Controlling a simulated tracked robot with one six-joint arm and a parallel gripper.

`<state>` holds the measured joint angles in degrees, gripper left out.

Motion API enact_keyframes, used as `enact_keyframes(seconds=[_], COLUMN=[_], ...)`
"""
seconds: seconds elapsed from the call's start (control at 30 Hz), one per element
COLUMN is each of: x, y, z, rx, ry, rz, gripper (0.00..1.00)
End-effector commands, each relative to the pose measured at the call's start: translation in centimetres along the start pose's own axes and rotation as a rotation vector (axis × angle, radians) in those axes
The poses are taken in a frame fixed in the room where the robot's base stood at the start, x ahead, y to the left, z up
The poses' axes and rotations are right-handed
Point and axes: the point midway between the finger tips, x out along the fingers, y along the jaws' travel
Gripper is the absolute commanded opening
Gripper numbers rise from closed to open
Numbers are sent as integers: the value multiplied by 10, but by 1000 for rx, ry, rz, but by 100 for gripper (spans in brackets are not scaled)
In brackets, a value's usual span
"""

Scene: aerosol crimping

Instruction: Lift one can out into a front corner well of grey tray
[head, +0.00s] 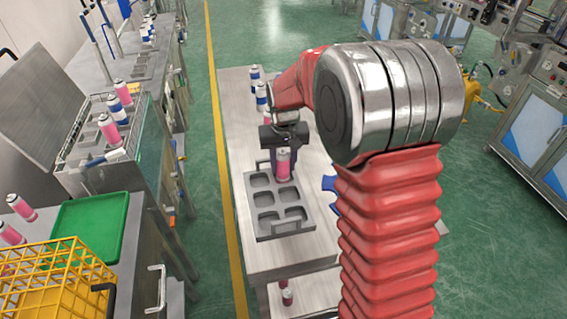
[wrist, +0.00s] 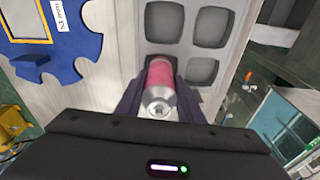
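The grey tray (head: 250,206) lies on the metal table, with two columns of square wells; it also shows in the wrist view (wrist: 186,46). A pink can (head: 283,166) stands upright at its back right corner well in the head view. In the wrist view the can (wrist: 160,88) is seen from its silver top, with its base at a well. I cannot tell if the base rests in the well or hangs just above. My gripper (wrist: 160,98) has a finger against each side of the can. The other visible wells, including the front corners, are empty.
A blue notched plate (head: 329,184) lies right of the tray. Blue-and-white cans (head: 261,96) stand behind my gripper. At left are a green tray (head: 90,226) and a yellow crate (head: 56,280).

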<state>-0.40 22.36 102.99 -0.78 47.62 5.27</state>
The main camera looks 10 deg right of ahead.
Motion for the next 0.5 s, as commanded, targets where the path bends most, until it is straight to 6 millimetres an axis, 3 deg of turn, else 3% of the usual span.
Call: enact_keyframes(seconds=[0.3, 0.5], x=[2, 1], y=[0, 0], z=[1, 1], rx=[0, 1], ry=[-3, -2], rz=[0, 0], gripper=[56, 56])
